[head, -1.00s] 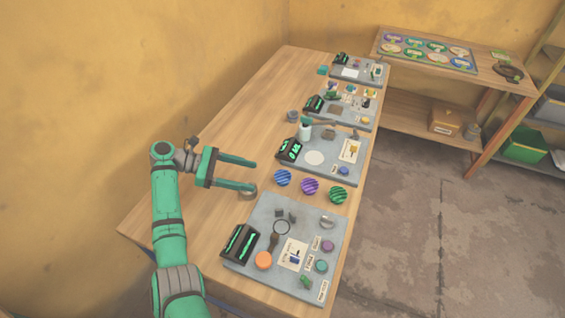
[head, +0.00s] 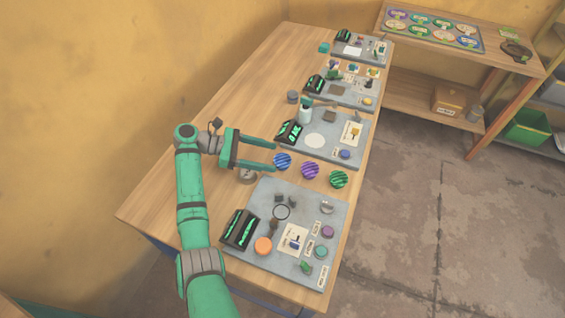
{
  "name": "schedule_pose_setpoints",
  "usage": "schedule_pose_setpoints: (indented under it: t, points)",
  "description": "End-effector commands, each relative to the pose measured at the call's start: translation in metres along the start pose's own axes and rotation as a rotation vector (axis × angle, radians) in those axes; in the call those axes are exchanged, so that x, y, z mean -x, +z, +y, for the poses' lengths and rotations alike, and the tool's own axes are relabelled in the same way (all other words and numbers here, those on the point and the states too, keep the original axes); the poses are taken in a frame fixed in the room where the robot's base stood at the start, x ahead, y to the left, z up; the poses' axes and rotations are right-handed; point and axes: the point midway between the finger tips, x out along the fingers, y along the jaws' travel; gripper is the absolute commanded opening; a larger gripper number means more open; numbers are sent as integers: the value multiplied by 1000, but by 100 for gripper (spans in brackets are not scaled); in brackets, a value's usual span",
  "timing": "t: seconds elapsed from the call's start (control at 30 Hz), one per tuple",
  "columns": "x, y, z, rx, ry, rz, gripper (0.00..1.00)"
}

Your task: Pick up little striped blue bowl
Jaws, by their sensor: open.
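The little striped blue bowl (head: 283,161) sits on the wooden table, the leftmost of a row of striped bowls. A purple striped bowl (head: 310,170) and a green striped bowl (head: 338,179) stand to its right. My green gripper (head: 275,157) reaches in from the left with its two fingers apart, its tips close to the blue bowl. I cannot tell whether a finger touches the bowl or how high the fingers are above the table. Nothing shows held between the fingers.
A grey tray (head: 334,220) with several small items lies in front of the bowls. Another grey tray (head: 352,134) lies behind them, with a white bottle (head: 305,113). The table's left side is clear.

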Motion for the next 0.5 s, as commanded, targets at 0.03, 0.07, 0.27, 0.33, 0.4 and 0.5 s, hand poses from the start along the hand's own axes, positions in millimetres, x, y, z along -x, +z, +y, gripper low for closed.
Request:
schedule_pose_setpoints:
  t: [0.03, 0.07, 0.27, 0.33, 0.4, 0.5]
  points:
    - [-9, -2, 0, 1, -3, -1, 64]
    - [-13, -3, 0, 1, -2, -2, 64]
    - [-35, -4, 1, 0, 1, -1, 64]
    - [-36, -4, 1, 1, 2, 0, 64]
    - [-36, -4, 1, 1, 2, 0, 64]
    - [-36, -4, 1, 1, 2, 0, 62]
